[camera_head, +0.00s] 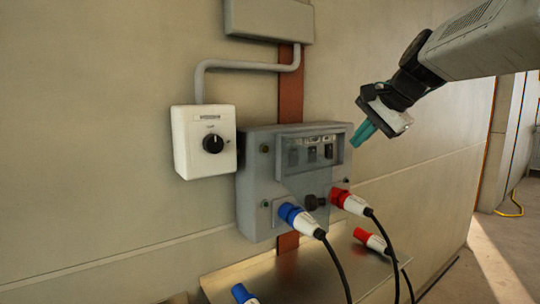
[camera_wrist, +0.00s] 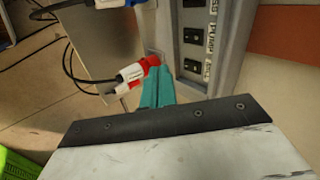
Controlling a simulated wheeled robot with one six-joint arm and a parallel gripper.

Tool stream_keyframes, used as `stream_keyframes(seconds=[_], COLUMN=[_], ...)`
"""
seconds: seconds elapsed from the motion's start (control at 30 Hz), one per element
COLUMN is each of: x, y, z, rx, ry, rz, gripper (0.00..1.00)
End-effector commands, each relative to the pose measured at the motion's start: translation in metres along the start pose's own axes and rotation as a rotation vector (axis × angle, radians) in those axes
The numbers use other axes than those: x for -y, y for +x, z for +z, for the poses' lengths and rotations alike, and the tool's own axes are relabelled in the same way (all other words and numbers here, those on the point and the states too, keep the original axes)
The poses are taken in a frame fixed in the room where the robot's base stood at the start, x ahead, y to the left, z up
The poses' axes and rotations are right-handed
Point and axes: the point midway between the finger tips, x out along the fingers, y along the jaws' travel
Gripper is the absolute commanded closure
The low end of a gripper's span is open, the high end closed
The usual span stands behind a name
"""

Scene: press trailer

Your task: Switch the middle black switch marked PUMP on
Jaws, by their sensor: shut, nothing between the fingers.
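The grey switch box (camera_head: 262,190) is mounted on the wall, with a recessed panel of black switches in its upper part. The middle switch (camera_head: 312,153) sits between two others; in the wrist view it is the middle black switch (camera_wrist: 193,36), with a label beside it that seems to read PUMP. Its on or off position is too small to tell. My gripper (camera_head: 361,134) has teal fingers, shut and empty, up and right of the panel in the head view. In the wrist view its fingertips (camera_wrist: 157,76) are beside the box, apart from the switches.
A blue plug (camera_head: 291,214) and a red plug (camera_head: 345,200) with black cables are in the box's lower part. A white box with a black knob (camera_head: 213,144) is at left. Loose blue and red connectors lie below by a metal ledge (camera_head: 250,277). Room before the panel is clear.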

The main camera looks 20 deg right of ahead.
Motion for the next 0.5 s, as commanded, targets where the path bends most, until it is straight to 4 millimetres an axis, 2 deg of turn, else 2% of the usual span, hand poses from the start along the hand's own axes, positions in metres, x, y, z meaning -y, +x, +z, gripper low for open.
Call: stream_keyframes(seconds=[0.03,0.07,0.5], x=[0.0122,0.0145,0.0140], y=[-0.0073,-0.0081,-0.0062], z=[-0.0001,0.0003,0.0013], rx=[-0.007,-0.006,-0.004], ry=[0.033,0.055,0.097], rz=[-0.034,-0.043,-0.045], gripper=[1.00,1.00,1.00])
